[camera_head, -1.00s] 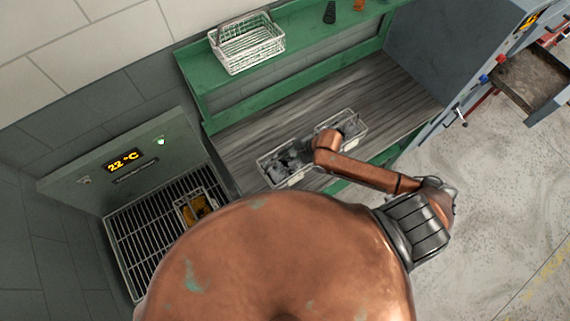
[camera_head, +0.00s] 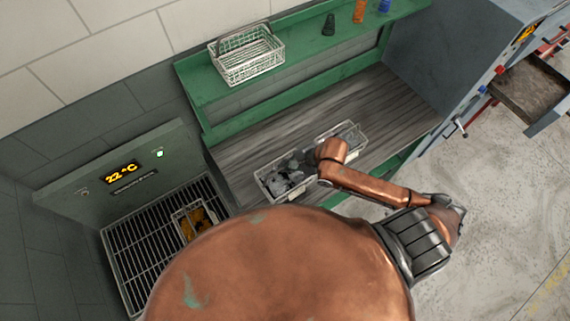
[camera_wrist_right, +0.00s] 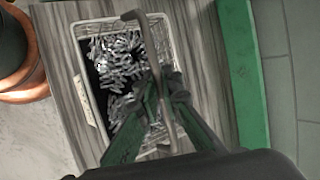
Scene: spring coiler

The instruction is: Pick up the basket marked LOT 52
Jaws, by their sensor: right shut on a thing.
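Two wire baskets of grey metal pieces stand side by side on the wooden bench: a left basket (camera_head: 270,186) and a right basket (camera_head: 358,133). No LOT lettering is readable on either. My right gripper (camera_head: 314,157) is at the inner end of the left basket, partly hidden by my wrist. In the right wrist view, its green fingers (camera_wrist_right: 163,85) are shut on the bent bar handle (camera_wrist_right: 150,50) of a basket (camera_wrist_right: 75,60) filled with springs. A pale tag (camera_wrist_right: 89,113) hangs on that basket's side, its text unreadable. The basket appears to rest on the bench. My left gripper is out of view.
An empty wire basket (camera_head: 248,70) stands on the green shelf (camera_head: 205,88), with small coloured items to its right. A grate (camera_head: 130,255) with an amber-filled basket (camera_head: 183,225) lies left, under a 22 °C panel (camera_head: 85,170). A grey machine (camera_head: 435,50) stands right.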

